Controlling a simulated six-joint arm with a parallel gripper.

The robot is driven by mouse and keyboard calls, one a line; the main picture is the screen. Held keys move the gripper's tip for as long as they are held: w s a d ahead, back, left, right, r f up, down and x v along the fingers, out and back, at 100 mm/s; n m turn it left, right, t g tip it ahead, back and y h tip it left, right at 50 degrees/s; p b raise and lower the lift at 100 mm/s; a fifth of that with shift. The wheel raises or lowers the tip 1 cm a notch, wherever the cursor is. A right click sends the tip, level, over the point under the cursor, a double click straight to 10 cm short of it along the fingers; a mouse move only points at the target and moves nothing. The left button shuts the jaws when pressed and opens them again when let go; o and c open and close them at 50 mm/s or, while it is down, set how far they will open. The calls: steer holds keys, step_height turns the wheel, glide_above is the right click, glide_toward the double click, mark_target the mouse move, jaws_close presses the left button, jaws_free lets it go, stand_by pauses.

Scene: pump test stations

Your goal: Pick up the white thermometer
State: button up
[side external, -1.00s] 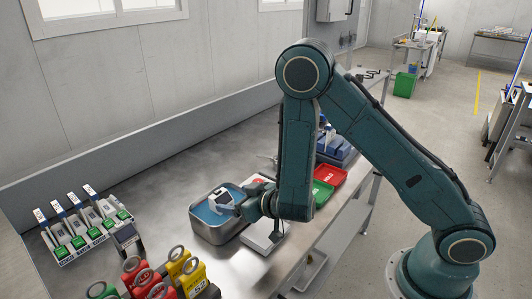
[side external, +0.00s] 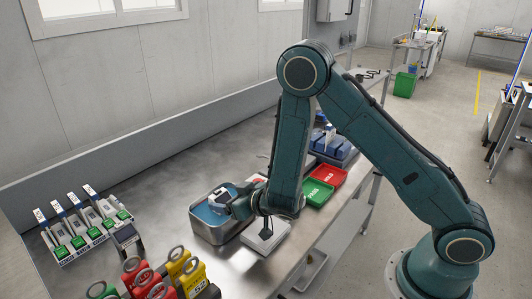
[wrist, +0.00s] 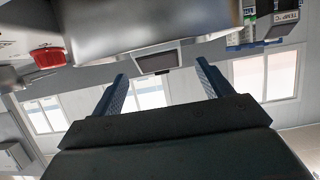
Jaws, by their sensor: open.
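My gripper (side external: 228,205) is over the metal bath (side external: 219,237) with blue liquid, beside my wrist. In the wrist view its two fingers (wrist: 161,73) are spread apart with nothing held between them. A labelled rack (side external: 85,235) at the left of the bench holds several instruments with white and blue tags. It shows partly at the upper right of the wrist view, with a "TEMP °C" tag (wrist: 285,17). I cannot tell for certain which item is the white thermometer.
A dark display unit (side external: 127,239) stands beside the rack. Red, yellow and green ringed items stand at the front left. A white plate (side external: 268,235), a green tray (side external: 317,192) and a red tray (side external: 328,174) lie right of the bath. The bench behind the bath is clear.

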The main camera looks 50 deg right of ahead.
mark_target(221, 195)
steer(key=shift+x, duration=2)
steer(key=shift+c, duration=0.2)
steer(key=c, duration=1.2)
steer(key=shift+o, duration=0.2)
steer(key=shift+r, duration=0.15)
step_height(221, 195, up, 20)
